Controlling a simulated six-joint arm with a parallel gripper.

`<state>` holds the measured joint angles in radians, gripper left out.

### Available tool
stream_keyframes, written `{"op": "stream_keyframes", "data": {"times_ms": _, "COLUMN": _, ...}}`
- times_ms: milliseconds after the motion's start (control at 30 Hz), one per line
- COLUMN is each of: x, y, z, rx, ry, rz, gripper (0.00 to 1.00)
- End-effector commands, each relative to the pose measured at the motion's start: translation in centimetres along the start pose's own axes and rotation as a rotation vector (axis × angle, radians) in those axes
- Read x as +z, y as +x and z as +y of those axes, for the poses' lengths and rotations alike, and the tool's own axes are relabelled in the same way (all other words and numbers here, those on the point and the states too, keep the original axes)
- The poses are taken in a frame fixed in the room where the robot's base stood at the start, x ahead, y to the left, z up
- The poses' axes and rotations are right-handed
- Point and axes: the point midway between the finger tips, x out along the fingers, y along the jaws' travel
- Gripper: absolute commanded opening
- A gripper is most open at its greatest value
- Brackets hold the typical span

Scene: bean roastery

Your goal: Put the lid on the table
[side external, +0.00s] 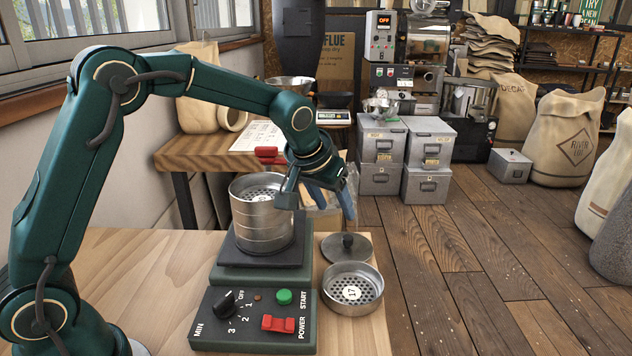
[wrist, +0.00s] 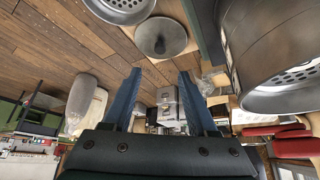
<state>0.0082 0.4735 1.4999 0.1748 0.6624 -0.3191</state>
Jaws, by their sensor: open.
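The lid (side external: 347,246) is a grey metal disc with a dark knob on top. It lies knob up at the right edge of the wooden table, just behind a shallow sieve marked 17 (side external: 352,291). The lid also shows in the wrist view (wrist: 160,37), beyond the fingertips. My gripper (side external: 336,205) is open and empty, above and behind the lid and right of the sieve stack. Its two blue fingers (wrist: 160,75) are apart in the wrist view, with nothing between them.
A stack of metal sieves (side external: 262,215) stands on the shaker left of my gripper. The shaker's control box (side external: 252,320) is in front. A red handle (side external: 268,155) shows behind the stack. The table's right edge is close to the lid; bare table is at left (side external: 160,260).

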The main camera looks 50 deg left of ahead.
Motion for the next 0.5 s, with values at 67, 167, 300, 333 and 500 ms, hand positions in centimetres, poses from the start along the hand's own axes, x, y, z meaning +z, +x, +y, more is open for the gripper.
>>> {"op": "stream_keyframes", "data": {"times_ms": 67, "x": 0.0, "y": -0.5, "z": 0.0, "rx": 0.001, "ry": 0.001, "rz": 0.0, "gripper": 0.58}}
{"op": "stream_keyframes", "data": {"times_ms": 167, "x": 0.4, "y": -1.6, "z": -0.1, "rx": 0.003, "ry": 0.005, "rz": 0.001, "gripper": 0.58}}
{"op": "stream_keyframes", "data": {"times_ms": 300, "x": 1.8, "y": -4.7, "z": -0.6, "rx": 0.012, "ry": 0.022, "rz": -0.001, "gripper": 0.58}}
{"op": "stream_keyframes", "data": {"times_ms": 333, "x": 2.2, "y": -5.5, "z": -0.7, "rx": 0.014, "ry": 0.026, "rz": -0.001, "gripper": 0.58}}
{"op": "stream_keyframes", "data": {"times_ms": 500, "x": 5.2, "y": -9.2, "z": -1.3, "rx": 0.029, "ry": 0.056, "rz": -0.009, "gripper": 0.58}}
